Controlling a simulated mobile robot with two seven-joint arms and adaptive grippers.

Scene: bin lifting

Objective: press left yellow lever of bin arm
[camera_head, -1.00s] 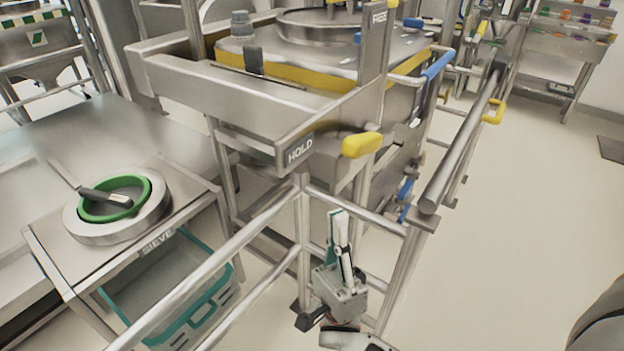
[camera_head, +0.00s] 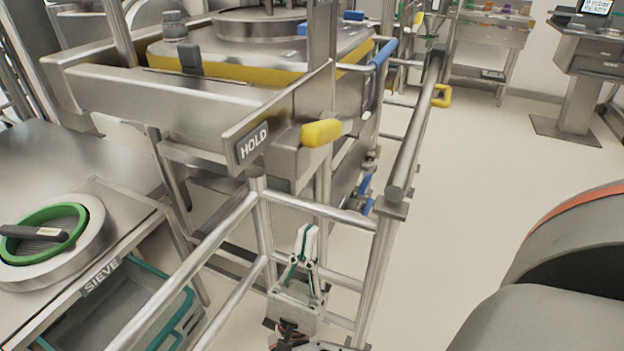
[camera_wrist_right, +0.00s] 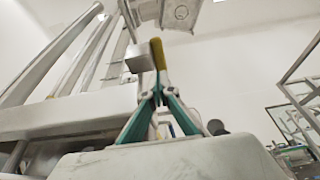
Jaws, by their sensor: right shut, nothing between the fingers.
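The left yellow lever (camera_head: 321,132) sticks out to the right of the steel bin arm, beside the HOLD plate (camera_head: 252,145). My right gripper (camera_head: 307,228) is below the lever in the head view, apart from it, with its fingers pointing up. Its green-and-white fingers are shut with nothing between them. In the right wrist view the yellow lever (camera_wrist_right: 157,53) stands just above and partly behind the closed fingertips (camera_wrist_right: 158,90); I cannot tell the gap in depth. My left gripper is not in view.
Steel rails (camera_head: 410,135) stand around the gripper and right of the lever. A second yellow handle (camera_head: 442,96) is farther back. A sieve with a green ring (camera_head: 75,222) sits on the left table. The floor (camera_head: 490,170) to the right is mostly clear.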

